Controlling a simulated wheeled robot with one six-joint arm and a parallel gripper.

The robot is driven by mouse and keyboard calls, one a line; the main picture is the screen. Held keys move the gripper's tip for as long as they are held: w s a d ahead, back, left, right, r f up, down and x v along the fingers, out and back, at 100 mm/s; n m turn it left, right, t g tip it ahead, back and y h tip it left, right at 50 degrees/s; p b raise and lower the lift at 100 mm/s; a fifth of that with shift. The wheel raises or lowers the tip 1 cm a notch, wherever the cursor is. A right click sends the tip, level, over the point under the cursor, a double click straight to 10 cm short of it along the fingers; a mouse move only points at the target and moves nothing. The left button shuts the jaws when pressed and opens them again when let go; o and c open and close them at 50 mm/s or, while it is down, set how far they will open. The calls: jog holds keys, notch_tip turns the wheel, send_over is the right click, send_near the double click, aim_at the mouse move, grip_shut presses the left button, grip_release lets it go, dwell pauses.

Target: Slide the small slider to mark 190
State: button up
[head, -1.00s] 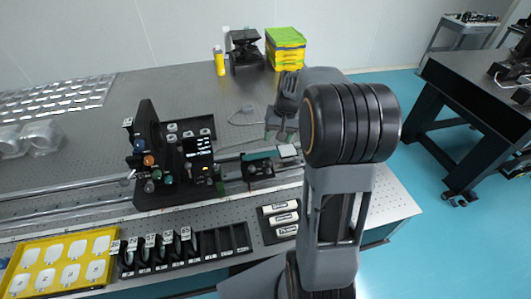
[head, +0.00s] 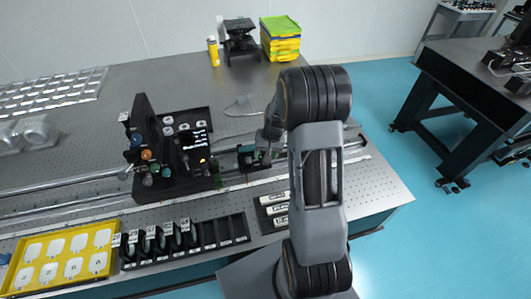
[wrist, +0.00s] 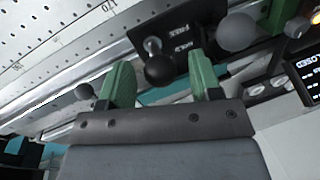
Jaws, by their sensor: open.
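The small slider appears as a dark block (head: 247,158) on the rail, right of the big black instrument in the head view. In the wrist view I take its black labelled plate (wrist: 183,36) to be the same part, with a black ball knob (wrist: 160,70) on a short metal stem. My gripper (wrist: 162,84) is open, with one green finger on each side of the knob; I cannot tell whether either touches it. In the head view my gripper is at the rail, largely hidden by my arm. A scale (wrist: 75,35) runs beside the rail; one upside-down number looks like 170.
A grey ball knob (wrist: 237,32) is close right of the fingers, and a smaller dark ball (wrist: 85,91) is at left. The black instrument (head: 165,165) has a lit display. A yellow tray (head: 65,262) and black holder (head: 215,235) lie in front. Table behind the rail is mostly clear.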

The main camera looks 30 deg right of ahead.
jog(key=shift+c, duration=0.4)
grip_shut()
